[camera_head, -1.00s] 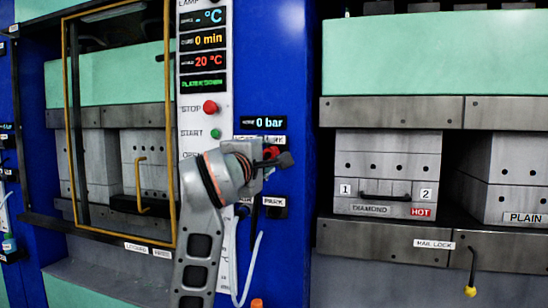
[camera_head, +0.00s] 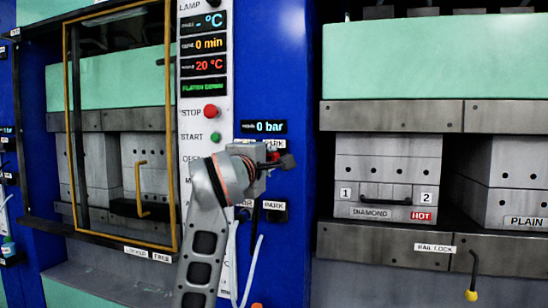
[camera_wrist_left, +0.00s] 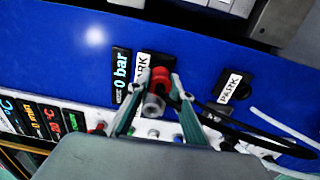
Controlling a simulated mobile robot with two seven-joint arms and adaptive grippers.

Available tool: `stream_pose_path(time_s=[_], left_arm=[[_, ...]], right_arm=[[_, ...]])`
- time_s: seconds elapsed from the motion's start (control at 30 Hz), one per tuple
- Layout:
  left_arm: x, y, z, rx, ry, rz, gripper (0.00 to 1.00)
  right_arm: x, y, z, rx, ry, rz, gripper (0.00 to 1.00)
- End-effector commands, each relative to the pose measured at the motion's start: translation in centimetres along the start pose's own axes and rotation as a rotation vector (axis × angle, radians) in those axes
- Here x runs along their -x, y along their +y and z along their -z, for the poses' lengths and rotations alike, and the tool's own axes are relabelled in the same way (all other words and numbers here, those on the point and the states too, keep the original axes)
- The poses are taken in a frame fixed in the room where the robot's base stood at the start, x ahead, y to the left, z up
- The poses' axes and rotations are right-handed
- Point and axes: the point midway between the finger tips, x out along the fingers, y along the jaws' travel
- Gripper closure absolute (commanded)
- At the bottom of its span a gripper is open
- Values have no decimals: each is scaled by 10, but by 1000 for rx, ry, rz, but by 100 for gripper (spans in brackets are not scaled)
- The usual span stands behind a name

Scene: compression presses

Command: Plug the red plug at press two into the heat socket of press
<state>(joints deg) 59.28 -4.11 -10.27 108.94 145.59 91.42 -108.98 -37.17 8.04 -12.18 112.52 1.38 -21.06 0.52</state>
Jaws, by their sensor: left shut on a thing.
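In the head view my left gripper (camera_head: 270,160) is at the blue press front, just under the 0 bar display. It is shut on the red plug (camera_head: 274,156), which shows as a small red patch between the fingers. In the left wrist view the gripper (camera_wrist_left: 157,82) has its two fingers on either side of the red plug (camera_wrist_left: 160,77), in front of a PARK label. I cannot tell whether the plug sits in a socket or is clear of it. No heat socket label is readable; my arm covers part of the panel. My right gripper is not in view.
A second PARK socket (camera_head: 274,211) sits below the gripper, and a dark cable and a pale hose (camera_head: 252,270) hang beside it. The control panel has a red stop button (camera_head: 211,111) and a green start button (camera_head: 215,138). A yellow-framed guard (camera_head: 172,120) stands left.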

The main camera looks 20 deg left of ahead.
Motion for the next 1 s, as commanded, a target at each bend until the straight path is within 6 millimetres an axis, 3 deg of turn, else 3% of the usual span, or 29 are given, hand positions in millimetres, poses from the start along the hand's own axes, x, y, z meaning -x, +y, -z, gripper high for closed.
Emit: stream_pose_path(time_s=[1.0], left_arm=[[23,1,0,-1,1,0,100]], right_arm=[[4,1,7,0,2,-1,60]])
